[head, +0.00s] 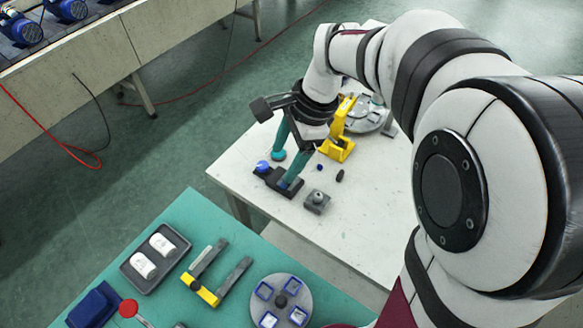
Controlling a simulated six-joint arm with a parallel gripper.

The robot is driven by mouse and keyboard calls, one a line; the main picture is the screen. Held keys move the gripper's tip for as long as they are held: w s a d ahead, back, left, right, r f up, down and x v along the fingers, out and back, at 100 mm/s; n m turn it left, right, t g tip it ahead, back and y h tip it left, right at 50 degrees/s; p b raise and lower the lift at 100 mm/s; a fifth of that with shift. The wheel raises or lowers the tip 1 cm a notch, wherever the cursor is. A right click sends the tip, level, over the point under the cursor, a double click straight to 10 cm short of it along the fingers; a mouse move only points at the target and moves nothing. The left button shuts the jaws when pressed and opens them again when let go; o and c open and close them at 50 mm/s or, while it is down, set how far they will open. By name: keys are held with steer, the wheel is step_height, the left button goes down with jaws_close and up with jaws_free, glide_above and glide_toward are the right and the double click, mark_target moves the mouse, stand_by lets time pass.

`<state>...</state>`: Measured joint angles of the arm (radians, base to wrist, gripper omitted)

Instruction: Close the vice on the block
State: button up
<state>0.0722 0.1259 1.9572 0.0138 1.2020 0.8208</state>
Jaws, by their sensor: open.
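A low dark fixture with a blue round knob at its left end, which looks like the vice (265,176), sits near the left edge of the white table. My gripper (281,170) reaches down over it with two teal fingers spread apart. One fingertip is behind the fixture and the other is in front of or over its right part; whether either touches it I cannot tell. The nearer finger covers part of the fixture. I cannot make out a block in its jaws or how wide they stand.
A small grey piece with a round top (316,201) stands right of the fixture, with small dark and blue bits nearby. A yellow press-like device (341,132) stands behind. The white table's front is clear. A teal table (226,255) holds a tray, a yellow-based fork and a round plate.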

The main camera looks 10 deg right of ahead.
steer(key=s+r+n+g, duration=0.1)
steer(key=s+r+n, duration=0.1)
steer(key=s+n, duration=0.2)
steer(key=s, duration=0.3)
steer(key=shift+n, duration=0.3)
steer(key=w+f+m, duration=0.1)
steer(key=w, duration=0.2)
steer(key=w+f+m, duration=0.1)
steer(key=w+m, duration=0.1)
steer(key=w, duration=0.2)
steer(key=w+m, duration=0.1)
steer(key=w, duration=0.3)
steer(key=shift+w+d+f+m+t, duration=0.1)
steer(key=shift+d+f+m+t, duration=0.2)
steer(key=shift+d+f+m, duration=0.1)
steer(key=m+y, duration=0.1)
steer(key=m, duration=0.4)
glide_toward(263, 164)
steer(key=shift+t, duration=0.3)
steer(key=x, duration=0.8)
steer(key=shift+s+a+f, duration=0.1)
steer(key=shift+s+f, duration=0.2)
jaws_close()
